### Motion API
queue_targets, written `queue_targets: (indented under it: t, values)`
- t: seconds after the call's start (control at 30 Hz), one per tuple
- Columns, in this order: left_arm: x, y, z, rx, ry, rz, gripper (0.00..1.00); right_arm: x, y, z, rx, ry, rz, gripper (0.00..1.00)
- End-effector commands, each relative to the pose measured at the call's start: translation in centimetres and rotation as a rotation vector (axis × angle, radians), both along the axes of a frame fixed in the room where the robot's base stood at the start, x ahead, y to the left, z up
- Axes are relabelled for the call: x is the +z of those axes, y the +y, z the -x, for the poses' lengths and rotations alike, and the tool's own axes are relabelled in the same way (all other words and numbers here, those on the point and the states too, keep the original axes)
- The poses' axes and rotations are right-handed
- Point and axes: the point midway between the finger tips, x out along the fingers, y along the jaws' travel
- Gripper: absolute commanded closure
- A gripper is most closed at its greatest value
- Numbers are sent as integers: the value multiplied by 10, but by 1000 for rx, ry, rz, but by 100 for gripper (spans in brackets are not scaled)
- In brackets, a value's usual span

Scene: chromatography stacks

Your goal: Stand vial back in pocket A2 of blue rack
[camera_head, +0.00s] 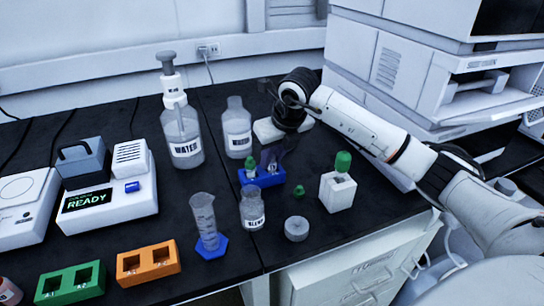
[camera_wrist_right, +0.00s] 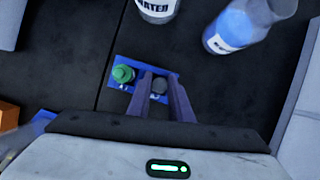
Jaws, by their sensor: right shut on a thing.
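The blue rack (camera_head: 262,179) stands in the middle of the bench and also shows in the wrist view (camera_wrist_right: 118,86). A green-capped vial (camera_head: 251,165) stands in its left pocket; its cap shows in the wrist view (camera_wrist_right: 123,73). My right gripper (camera_head: 270,161) points down over the rack's right pocket, its fingers (camera_wrist_right: 160,80) shut on a vial with a dark grey top (camera_wrist_right: 159,86). Fingers hide most of this vial, and I cannot tell how deep it sits in the pocket. The pocket labels are not readable. My left gripper is not in view.
A water bottle (camera_head: 237,128) and a pump bottle (camera_head: 183,140) stand behind the rack. A small bottle (camera_head: 252,209), a graduated cylinder (camera_head: 204,220), a loose green cap (camera_head: 298,191) and a white block (camera_head: 337,194) are in front and right. Orange (camera_head: 148,264) and green (camera_head: 70,283) racks are front left.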

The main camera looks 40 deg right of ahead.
Motion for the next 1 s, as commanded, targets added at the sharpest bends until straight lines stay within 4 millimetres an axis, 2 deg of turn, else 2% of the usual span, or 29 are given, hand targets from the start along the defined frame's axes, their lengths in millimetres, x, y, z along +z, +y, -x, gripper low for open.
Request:
queue_targets:
  t: [0.2,0.23,0.37,0.57,0.67,1.0]
  values:
    - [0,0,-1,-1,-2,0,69,-1,0,0,0,0,0,100]
    - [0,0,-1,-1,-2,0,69,-1,0,0,0,0,0,79]
    - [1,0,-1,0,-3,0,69,-1,0,0,0,0,0,59]
    - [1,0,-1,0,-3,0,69,-1,0,0,0,1,0,59]
    - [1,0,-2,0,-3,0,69,-1,0,0,0,1,0,44]
    - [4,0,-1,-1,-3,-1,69,3,1,0,2,0,-1,44]
